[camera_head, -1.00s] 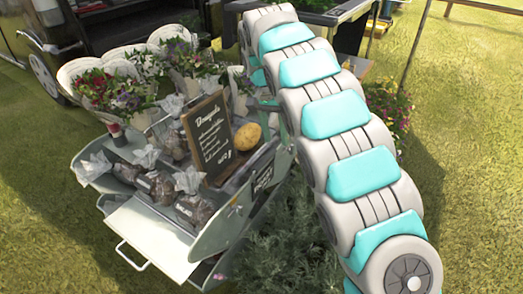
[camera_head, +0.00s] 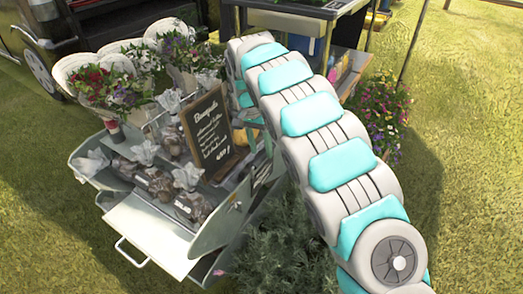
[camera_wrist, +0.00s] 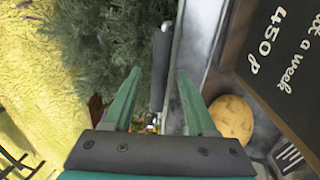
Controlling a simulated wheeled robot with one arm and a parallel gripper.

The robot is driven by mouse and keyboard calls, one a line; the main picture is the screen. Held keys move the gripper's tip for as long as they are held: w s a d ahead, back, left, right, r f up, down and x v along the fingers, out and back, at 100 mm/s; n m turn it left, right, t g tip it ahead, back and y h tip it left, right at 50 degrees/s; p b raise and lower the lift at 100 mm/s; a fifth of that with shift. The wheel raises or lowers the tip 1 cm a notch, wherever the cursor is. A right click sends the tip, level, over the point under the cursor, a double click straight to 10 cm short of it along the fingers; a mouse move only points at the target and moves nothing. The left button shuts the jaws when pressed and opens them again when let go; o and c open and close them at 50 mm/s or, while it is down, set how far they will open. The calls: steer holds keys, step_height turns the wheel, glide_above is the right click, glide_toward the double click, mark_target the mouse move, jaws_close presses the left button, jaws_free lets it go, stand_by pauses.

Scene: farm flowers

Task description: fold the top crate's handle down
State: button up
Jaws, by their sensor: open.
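The top crate (camera_head: 222,222) is a grey metal box with its trays spread open, and its wall also shows in the wrist view (camera_wrist: 198,45). Its handle (camera_wrist: 160,72) appears in the wrist view as a dark grey grip on a thin metal rod. My gripper (camera_wrist: 159,78) is open, with one teal finger on each side of the lower part of the grip in the picture. I cannot tell whether either finger touches it. In the head view my arm hides the gripper and the handle.
A chalkboard sign (camera_head: 208,133) and a round yellow thing (camera_wrist: 232,119) are close to the right of my gripper in the wrist view. Wrapped bags (camera_head: 192,205) and bouquets (camera_head: 112,85) fill the left. A bushy green plant (camera_head: 285,255) stands below my arm.

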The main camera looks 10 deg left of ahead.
steer(key=shift+d+f, duration=0.15)
steer(key=shift+f, duration=0.5)
steer(key=shift+c, duration=0.2)
jaws_close()
